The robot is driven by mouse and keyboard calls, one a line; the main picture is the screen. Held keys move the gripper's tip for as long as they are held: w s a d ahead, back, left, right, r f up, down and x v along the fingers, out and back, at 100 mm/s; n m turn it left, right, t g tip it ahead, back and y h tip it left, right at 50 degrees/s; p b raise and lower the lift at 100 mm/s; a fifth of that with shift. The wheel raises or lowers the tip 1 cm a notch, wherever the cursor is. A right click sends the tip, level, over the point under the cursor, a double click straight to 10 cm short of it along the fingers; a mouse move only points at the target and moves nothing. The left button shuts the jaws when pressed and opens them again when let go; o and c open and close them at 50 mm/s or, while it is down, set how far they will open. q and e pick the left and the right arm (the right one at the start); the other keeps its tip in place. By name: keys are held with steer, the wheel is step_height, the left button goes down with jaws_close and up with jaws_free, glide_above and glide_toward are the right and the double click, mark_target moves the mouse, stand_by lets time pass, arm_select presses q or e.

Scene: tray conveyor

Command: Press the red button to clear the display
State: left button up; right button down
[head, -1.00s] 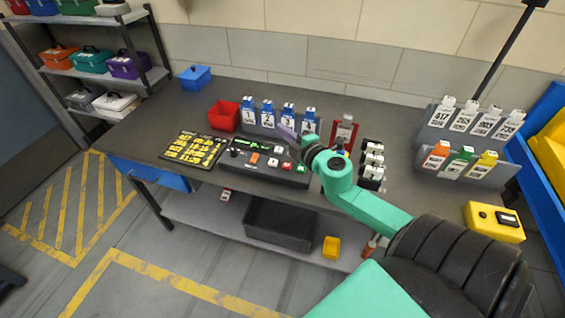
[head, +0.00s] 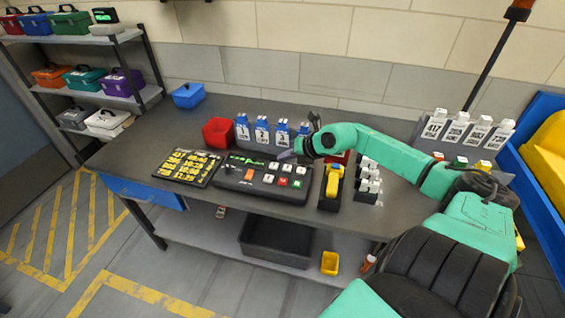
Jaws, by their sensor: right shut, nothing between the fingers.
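The dark control panel (head: 236,185) lies on the table, with a lit green display (head: 248,160) along its back edge. The small red button (head: 283,182) is in the panel's front row, between a white button (head: 268,179) and a green button (head: 297,184). My right gripper (head: 286,155) is shut and empty, above the back right part of the panel, behind the red button and apart from it. The red button is uncovered. My left gripper is not in view.
A yellow-lettered board (head: 184,166) lies left of the panel. A red bin (head: 217,132) and blue numbered tags (head: 262,132) stand behind it. A yellow device (head: 333,180) in a black holder is close on the right.

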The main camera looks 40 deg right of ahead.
mark_target(285, 182)
step_height(285, 182, down, 7)
steer(key=b, duration=0.6)
steer(key=shift+f, duration=0.3)
stand_by(1.4)
steer(key=shift+f+b, duration=0.3)
steer(key=shift+f, duration=0.1)
steer(key=shift+f, duration=0.5)
stand_by(0.4)
steer(key=shift+r+p, duration=0.8)
steer(key=shift+r, duration=0.15)
